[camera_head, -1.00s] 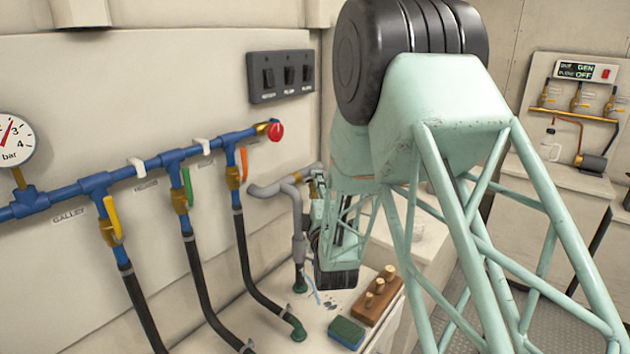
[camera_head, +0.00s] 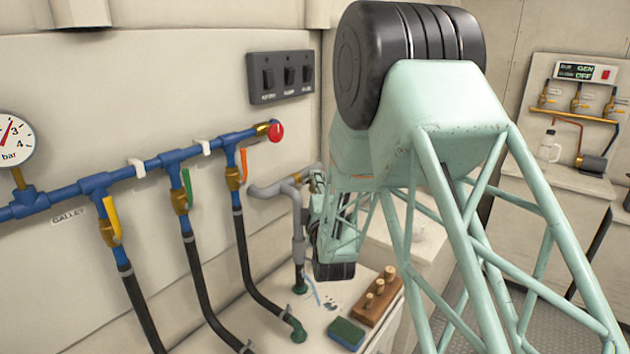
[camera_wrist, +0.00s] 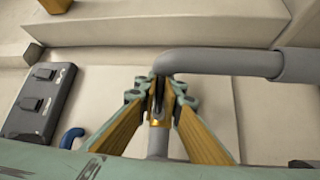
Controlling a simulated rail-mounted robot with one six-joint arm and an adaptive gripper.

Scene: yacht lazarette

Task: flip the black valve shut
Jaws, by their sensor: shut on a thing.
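The black valve handle (camera_wrist: 158,88) shows as a thin dark lever between my fingertips in the wrist view. It stands over a brass valve body (camera_wrist: 157,122) on the grey pipe. My gripper (camera_wrist: 157,93) is shut on the handle, with a finger on either side. In the head view my gripper (camera_head: 316,182) is at the grey pipe's end in the corner, and my own arm hides the valve there. How far the handle is turned is hard to tell.
A grey pipe (camera_wrist: 215,62) runs right beside my fingers. Blue piping (camera_head: 140,170) with yellow, green and orange levers lines the wall at left. A black switch panel (camera_head: 280,76) hangs above. A wooden block with pegs (camera_head: 377,298) and a green sponge (camera_head: 346,333) lie below.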

